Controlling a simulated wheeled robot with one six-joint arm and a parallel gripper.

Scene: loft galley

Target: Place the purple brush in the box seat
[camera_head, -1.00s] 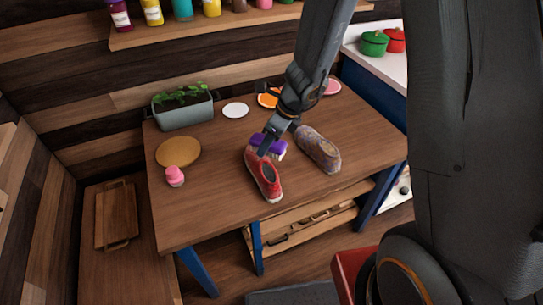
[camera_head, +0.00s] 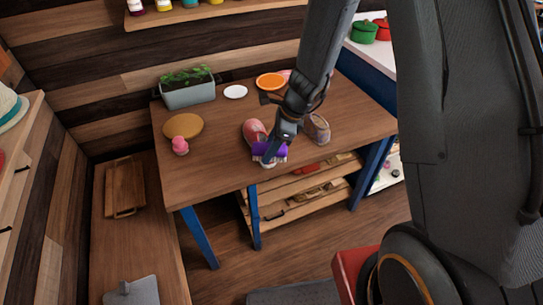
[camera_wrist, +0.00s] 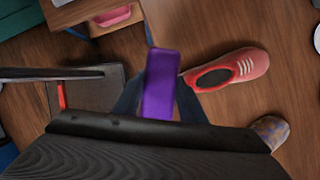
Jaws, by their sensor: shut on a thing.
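The purple brush (camera_head: 262,149) is between the fingers of my gripper (camera_head: 271,154), near the front edge of the wooden table in the head view. White bristles show below its purple back. The wrist view shows the purple back (camera_wrist: 160,85) between the two fingers. The brush hides part of the red shoe in the head view; I cannot tell its exact height. A low wooden bench (camera_head: 110,245) at the lower left may be the box seat; I cannot tell whether it is open.
A red shoe (camera_head: 254,131) and a patterned shoe (camera_head: 317,128) are on the table (camera_head: 215,165). A planter (camera_head: 188,92), a round board (camera_head: 183,127) and a pink item (camera_head: 180,145) are at its left. A handled board (camera_head: 125,188) lies on the bench.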

